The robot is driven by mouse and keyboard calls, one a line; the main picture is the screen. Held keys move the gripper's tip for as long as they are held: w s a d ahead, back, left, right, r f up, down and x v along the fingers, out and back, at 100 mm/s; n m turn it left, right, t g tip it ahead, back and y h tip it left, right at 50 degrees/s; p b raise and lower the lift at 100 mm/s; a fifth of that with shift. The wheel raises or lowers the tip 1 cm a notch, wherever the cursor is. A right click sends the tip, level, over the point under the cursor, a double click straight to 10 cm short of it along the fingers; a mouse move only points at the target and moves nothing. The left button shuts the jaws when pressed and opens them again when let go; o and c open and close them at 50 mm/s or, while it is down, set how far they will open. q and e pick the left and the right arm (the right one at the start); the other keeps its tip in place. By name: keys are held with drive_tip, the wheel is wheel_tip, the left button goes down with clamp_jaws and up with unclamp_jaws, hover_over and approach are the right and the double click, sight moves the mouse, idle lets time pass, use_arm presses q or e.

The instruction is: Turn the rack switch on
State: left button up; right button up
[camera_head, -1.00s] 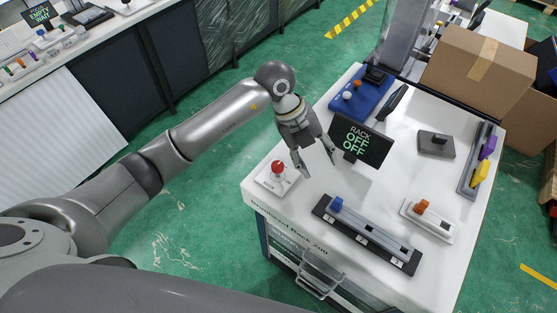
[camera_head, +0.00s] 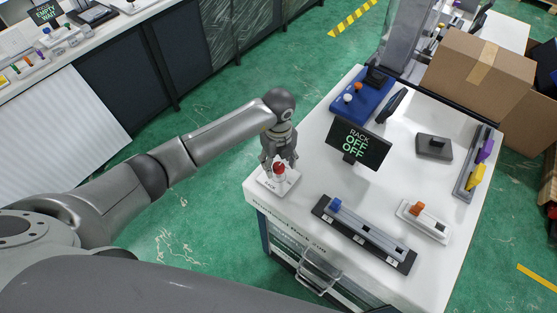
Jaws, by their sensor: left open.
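The rack switch, a red-knobbed lever on a white base plate (camera_head: 264,186) labelled "RACK", sits at the left corner of the white table. Its red knob (camera_head: 279,169) shows in front of my left gripper (camera_head: 279,166). The gripper is open, pointing down with its fingers close around the knob; the view does not show whether they touch it. A black display (camera_head: 358,145) on the table reads "RACK OFF OFF". My right gripper is not in view.
A black slider strip with a blue knob (camera_head: 335,205) and a white switch with an orange knob (camera_head: 417,209) lie on the table (camera_head: 300,207). A blue panel (camera_head: 350,107), a dark grey box (camera_head: 434,147) and a rail with purple and yellow handles (camera_head: 476,178) stand farther off. Cardboard boxes (camera_head: 480,75) are behind.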

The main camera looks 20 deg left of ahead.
use_arm(q)
drive_tip(key=shift+f, duration=0.5)
drive_tip(key=shift+c, duration=0.2)
drive_tip(key=c, duration=1)
